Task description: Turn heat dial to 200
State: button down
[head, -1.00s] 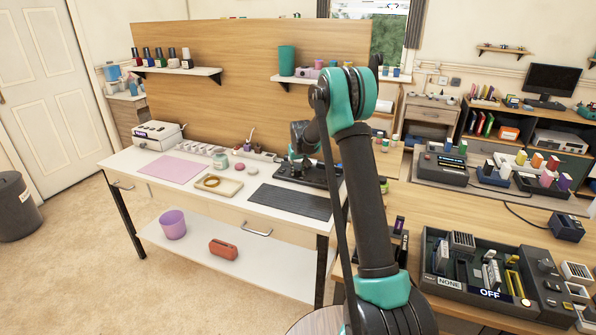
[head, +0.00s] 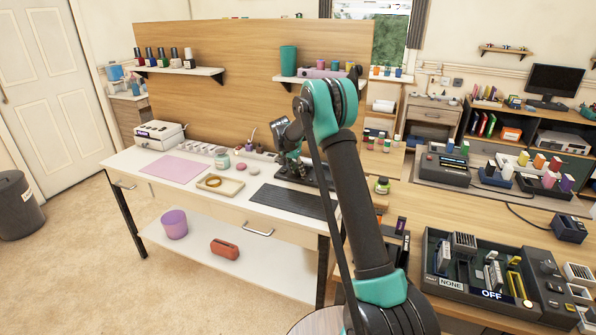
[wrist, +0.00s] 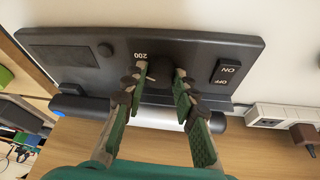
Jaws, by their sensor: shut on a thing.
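The heat dial (wrist: 160,76) is a dark round knob on a black panel (wrist: 75,45) in the wrist view, with "200" printed just beside its upper left. My gripper (wrist: 160,80) has its green, dark-tipped fingers on either side of the dial, shut on it. A pale mark shows near the dial's front; its exact pointing direction is hard to tell. In the head view, the black device (head: 322,176) stands at the back right of the white desk, with my gripper (head: 294,165) at it, partly lost against its dark body.
An ON/OFF rocker switch (wrist: 226,77) sits right of the dial. A silvery roller (wrist: 150,118) runs below the panel. A white power strip (wrist: 275,116) with a brown plug (wrist: 304,134) lies at right. A dark mat (head: 290,201) and tray (head: 221,186) lie on the desk.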

jog(key=shift+m, duration=0.5)
jog(key=c, duration=1.2)
grip_release()
jog(key=v, duration=1.2)
jog(key=shift+w+a, duration=0.15)
jog(key=shift+w, duration=0.15)
